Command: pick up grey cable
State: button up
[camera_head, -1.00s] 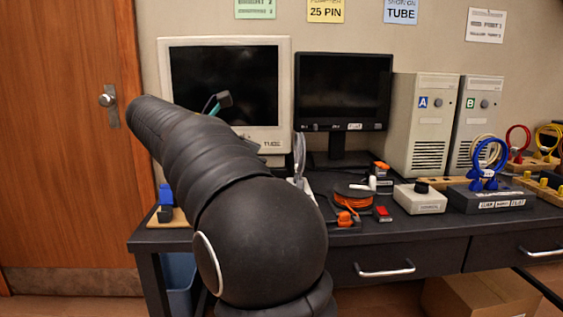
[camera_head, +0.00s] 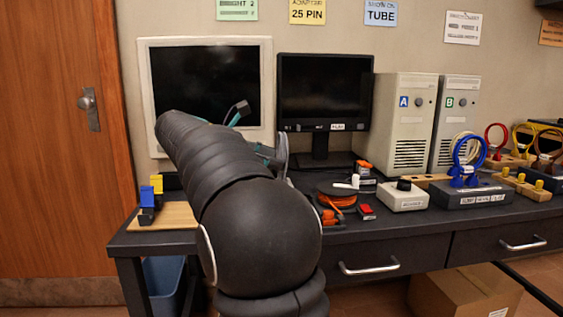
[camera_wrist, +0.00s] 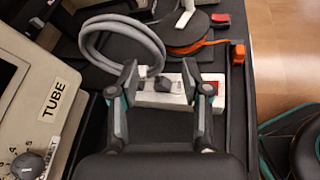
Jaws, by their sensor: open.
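The grey cable (camera_wrist: 107,32) shows in the wrist view as a thick loop at upper left. It curves down toward a white base (camera_wrist: 160,94) with a dark knob-like part and a red part. My gripper (camera_wrist: 158,82) is open, one finger on each side of the dark part and the cable's lower end. The left finger overlaps the lower part of the loop in the picture; I cannot tell if they touch. In the head view my arm hides most of the gripper and the base.
The white TUBE monitor (camera_head: 148,75) stands close behind my arm, and a black monitor (camera_head: 324,85) stands to its right. An orange cable reel (camera_head: 337,194) and a red block (camera_head: 366,212) lie near the front edge of the dark desk (camera_head: 420,229).

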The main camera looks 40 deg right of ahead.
aim_at(284, 158)
jog(key=x, duration=0.4)
jog(key=shift+w+d, duration=0.15)
jog(key=shift+c, duration=0.3)
grip_shut()
jog(key=shift+r, duration=0.1)
